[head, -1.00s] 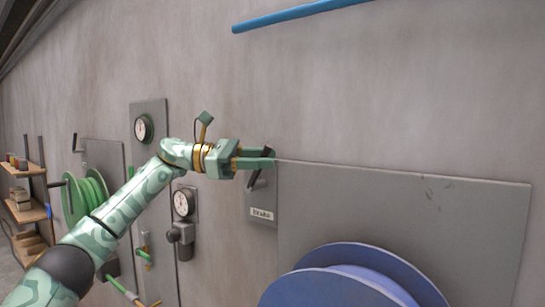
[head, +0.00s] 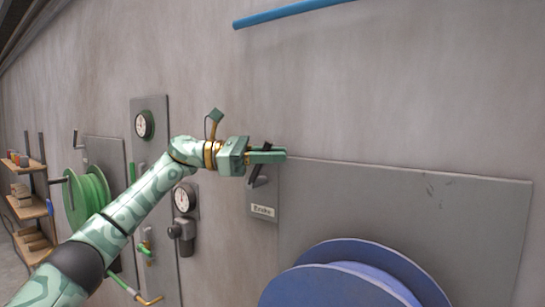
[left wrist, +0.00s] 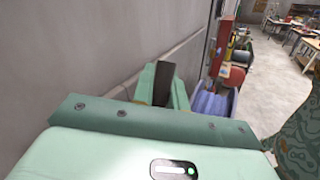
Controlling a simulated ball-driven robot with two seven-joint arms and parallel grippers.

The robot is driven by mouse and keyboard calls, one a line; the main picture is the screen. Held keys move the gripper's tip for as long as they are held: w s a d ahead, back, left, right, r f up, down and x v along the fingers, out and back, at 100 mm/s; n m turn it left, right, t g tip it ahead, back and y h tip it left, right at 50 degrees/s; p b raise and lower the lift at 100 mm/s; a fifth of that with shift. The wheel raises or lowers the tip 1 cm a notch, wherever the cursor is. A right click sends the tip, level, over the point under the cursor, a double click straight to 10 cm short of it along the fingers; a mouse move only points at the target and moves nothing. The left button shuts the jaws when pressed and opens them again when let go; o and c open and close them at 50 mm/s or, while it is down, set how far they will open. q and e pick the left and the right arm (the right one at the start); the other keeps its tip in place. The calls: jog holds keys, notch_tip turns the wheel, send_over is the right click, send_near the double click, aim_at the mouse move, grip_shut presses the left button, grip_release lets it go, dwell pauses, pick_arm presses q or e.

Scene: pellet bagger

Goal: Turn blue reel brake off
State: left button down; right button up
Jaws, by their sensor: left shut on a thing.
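The blue reel (head: 345,283) is at the lower right of the head view, in front of a grey wall panel. Left of that panel is a small plate with a "Brake" label (head: 262,211) and a dark lever (head: 262,172) above it. My left gripper (head: 272,155) is at the lever, its fingers shut on it and partly hiding it. In the left wrist view the dark lever handle (left wrist: 163,84) stands between the two green fingers. The blue reel also shows beyond the fingers in that view (left wrist: 212,105). My right gripper is not in view.
A green reel (head: 87,196) with its own dark lever (head: 75,141) is on the wall at the left. Gauges (head: 185,198) and valves stand between the reels. A blue pipe (head: 290,14) runs above. Shelves (head: 30,207) are at far left.

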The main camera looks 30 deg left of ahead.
pick_arm(q)
jog(key=a+n+t+h+b, duration=0.2)
jog(key=b, duration=0.1)
jog(key=a+r+n+t+h+b, duration=0.1)
jog(key=a+n+t+h+b, duration=0.1)
jog(key=a+b, duration=0.1)
jog(key=shift+w+r+n+b, duration=0.2)
jog(key=shift+n+b, duration=0.15)
jog(key=shift+n, duration=0.05)
jog(key=shift+a+r+n+t+y+b, duration=0.15)
jog(key=shift+a+n+t+b, duration=0.45)
jog(key=shift+n+t, duration=0.65)
jog(key=shift+a+f+n+t+y+b, duration=0.1)
jog(key=shift+a+n+t+b, duration=0.5)
jog(key=shift+n+t, duration=0.65)
jog(key=shift+a+r+n+t+y+b, duration=0.15)
jog(key=shift+a+n+t+b, duration=0.45)
jog(key=shift+n+t, duration=0.65)
jog(key=shift+a+t, duration=0.1)
jog(key=shift+t, duration=0.25)
jog(key=c, duration=1.4)
grip_release()
jog(key=shift+f, duration=0.1)
jog(key=shift+w+f, duration=0.1)
jog(key=shift+w, duration=0.05)
